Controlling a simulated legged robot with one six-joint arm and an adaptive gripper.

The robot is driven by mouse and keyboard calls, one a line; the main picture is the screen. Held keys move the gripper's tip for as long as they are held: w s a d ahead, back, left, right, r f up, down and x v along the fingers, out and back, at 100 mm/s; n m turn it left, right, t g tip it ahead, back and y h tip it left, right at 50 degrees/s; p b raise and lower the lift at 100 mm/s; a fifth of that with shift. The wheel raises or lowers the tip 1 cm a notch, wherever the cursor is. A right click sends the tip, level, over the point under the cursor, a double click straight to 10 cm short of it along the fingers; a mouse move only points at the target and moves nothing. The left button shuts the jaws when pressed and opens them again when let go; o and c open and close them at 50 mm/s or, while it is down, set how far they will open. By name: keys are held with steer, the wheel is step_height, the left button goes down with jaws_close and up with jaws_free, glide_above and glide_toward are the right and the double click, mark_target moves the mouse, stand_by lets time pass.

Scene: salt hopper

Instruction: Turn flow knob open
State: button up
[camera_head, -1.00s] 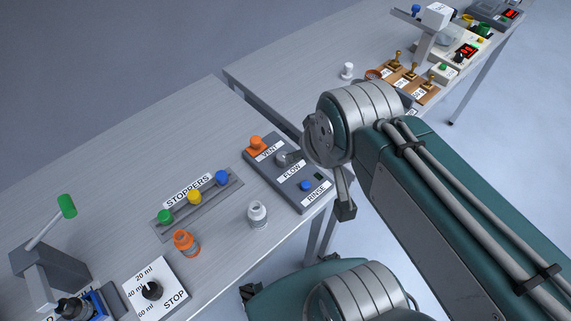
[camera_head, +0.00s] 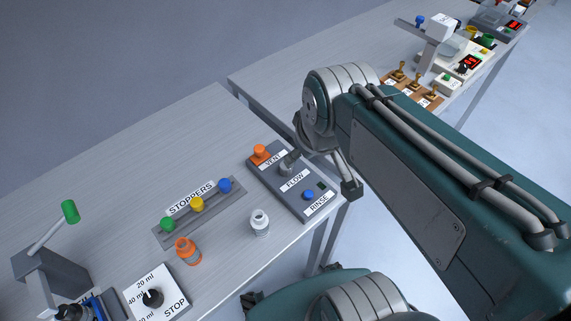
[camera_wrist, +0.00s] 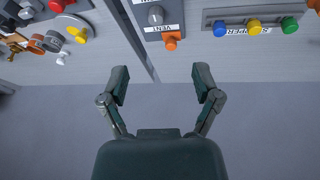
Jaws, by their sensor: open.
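The flow panel (camera_head: 300,205) is a dark grey plate on the near table, with labels VENT, FLOW and RINSE. Its grey flow knob (camera_head: 285,169) sits between the orange vent knob (camera_head: 260,152) and the blue rinse button (camera_head: 308,195). In the wrist view the grey flow knob (camera_wrist: 155,15) is near the top edge, above the orange vent knob (camera_wrist: 171,43). My gripper (camera_wrist: 160,82) is open and empty, its fingers spread below the panel in that view, apart from the knob. In the head view a finger partly overlaps the area by the flow knob.
A stoppers rack (camera_head: 200,212) with green, yellow and blue stoppers lies left of the panel. A dial box (camera_head: 157,297) is at front. A gap separates the second table (camera_head: 285,70).

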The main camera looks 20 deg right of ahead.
steer(key=w+f+n+g, duration=0.2)
steer(key=w+f+n, duration=0.1)
steer(key=w+n, duration=0.25)
steer(key=n+g, duration=0.2)
steer(key=n, duration=0.3)
glide_above(286, 168)
steer(key=w, duration=0.1)
step_height(286, 168, down, 6)
step_height(286, 168, down, 10)
steer(key=shift+d+f, duration=0.15)
steer(key=shift+f, duration=0.05)
jaws_close()
